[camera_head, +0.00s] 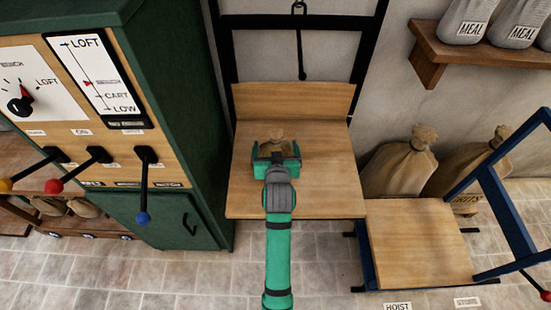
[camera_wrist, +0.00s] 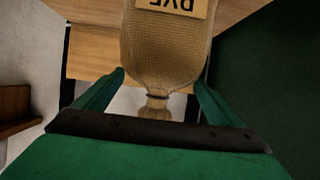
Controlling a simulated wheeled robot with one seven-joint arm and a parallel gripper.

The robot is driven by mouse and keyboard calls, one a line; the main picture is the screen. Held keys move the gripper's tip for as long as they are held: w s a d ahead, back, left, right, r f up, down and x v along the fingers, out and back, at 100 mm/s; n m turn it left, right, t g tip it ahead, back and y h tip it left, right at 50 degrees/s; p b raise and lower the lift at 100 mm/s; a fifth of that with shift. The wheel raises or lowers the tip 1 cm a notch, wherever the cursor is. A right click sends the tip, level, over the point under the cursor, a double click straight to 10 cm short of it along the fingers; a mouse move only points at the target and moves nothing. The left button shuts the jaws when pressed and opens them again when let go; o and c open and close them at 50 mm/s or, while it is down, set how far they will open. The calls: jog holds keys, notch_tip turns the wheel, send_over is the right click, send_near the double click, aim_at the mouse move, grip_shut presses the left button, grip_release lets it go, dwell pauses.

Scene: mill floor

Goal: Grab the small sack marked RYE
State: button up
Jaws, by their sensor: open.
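The small tan sack (camera_head: 275,147) stands on the wooden platform (camera_head: 250,196) in the head view, partly hidden by my gripper. In the wrist view the sack (camera_wrist: 165,58) carries a pale label that reads RYE upside down, cut off by the top edge. Its tied neck points toward my gripper. My gripper (camera_head: 276,158) is open, with its two green fingers at either side of the sack. In the wrist view the fingers (camera_wrist: 160,92) stand left and right of the neck, with a gap showing on each side.
A green cabinet (camera_head: 180,120) with dials and levers stands close on the left. A cart (camera_head: 415,245) with a blue frame is at the right. Larger sacks (camera_head: 400,168) lean by the wall, and MEAL sacks (camera_head: 468,20) sit on a shelf (camera_head: 470,60). A hook (camera_head: 301,40) hangs above the platform.

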jog(key=c, duration=1.9)
jog(key=shift+d+r, duration=0.1)
jog(key=shift+r, duration=0.1)
jog(key=shift+c, duration=1.4)
